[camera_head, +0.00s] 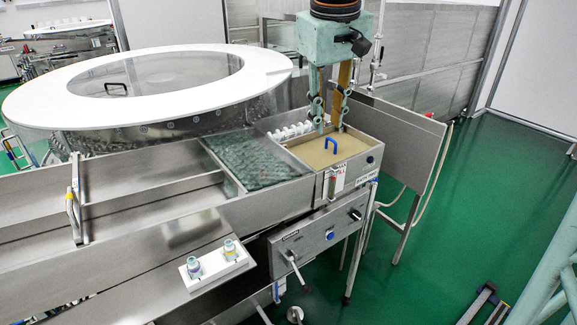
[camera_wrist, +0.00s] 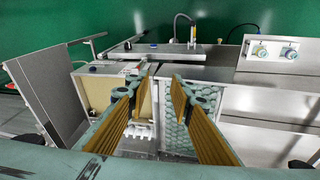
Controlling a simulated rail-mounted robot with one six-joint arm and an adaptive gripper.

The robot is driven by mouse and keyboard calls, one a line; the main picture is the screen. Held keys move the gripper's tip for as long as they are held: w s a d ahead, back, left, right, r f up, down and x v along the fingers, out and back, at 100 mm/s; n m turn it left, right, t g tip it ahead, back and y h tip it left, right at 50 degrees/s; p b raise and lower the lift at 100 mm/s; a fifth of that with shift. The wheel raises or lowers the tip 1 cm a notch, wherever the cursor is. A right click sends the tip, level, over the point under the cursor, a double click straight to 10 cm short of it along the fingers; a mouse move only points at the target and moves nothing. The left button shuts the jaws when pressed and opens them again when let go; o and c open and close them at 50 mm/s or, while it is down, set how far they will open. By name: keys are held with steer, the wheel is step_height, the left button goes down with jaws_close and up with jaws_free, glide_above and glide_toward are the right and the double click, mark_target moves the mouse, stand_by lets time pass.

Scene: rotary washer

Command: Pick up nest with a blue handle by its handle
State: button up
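The nest's blue handle (camera_head: 331,144) stands up as a small arch above a flat tan surface (camera_head: 318,158) in a metal basin at the end of the line. I cannot make out the nest's edges. My gripper (camera_head: 328,124) hangs pointing down above and slightly behind the handle, apart from it. In the wrist view my gripper (camera_wrist: 164,78) is open, with two tan-padded fingers spread and nothing between them. The tan surface (camera_wrist: 97,92) shows there left of the left finger. The blue handle is not clearly visible in the wrist view.
Small white items (camera_head: 290,131) stand in a row behind the tan basin. A green mesh-like surface (camera_head: 242,158) lies left of it. A large round washer table (camera_head: 35,103) stands at left, and a grey panel (camera_head: 402,138) at right.

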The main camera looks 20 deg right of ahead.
steer(key=w+d+f+n+p, duration=0.1)
steer(key=w+d+p, duration=0.2)
steer(key=w, duration=0.5)
steer(key=w+d+f+p, duration=0.1)
steer(key=w+d+p, duration=0.25)
steer(key=w, duration=0.45)
steer(key=n+g+p, duration=0.1)
steer(key=g+p, duration=0.1)
steer(key=p, duration=0.3)
glide_above(332, 140)
steer(key=a, duration=0.2)
step_height(332, 140, down, 8)
steer(key=shift+a+f+h, duration=0.15)
steer(key=shift+f+h, duration=0.05)
steer(key=shift+h, duration=0.2)
step_height(332, 140, down, 8)
steer(key=d, duration=0.1)
steer(key=shift+w+d+f, duration=0.2)
steer(key=shift+w+d, duration=0.05)
steer(key=shift+d, duration=0.05)
steer(key=shift+w+d+f, duration=0.1)
steer(key=shift+d+f, duration=0.15)
steer(key=shift+f, duration=1.05)
steer(key=shift+d+f, duration=0.2)
steer(key=shift+f, duration=1.05)
steer(key=shift+c, duration=0.2)
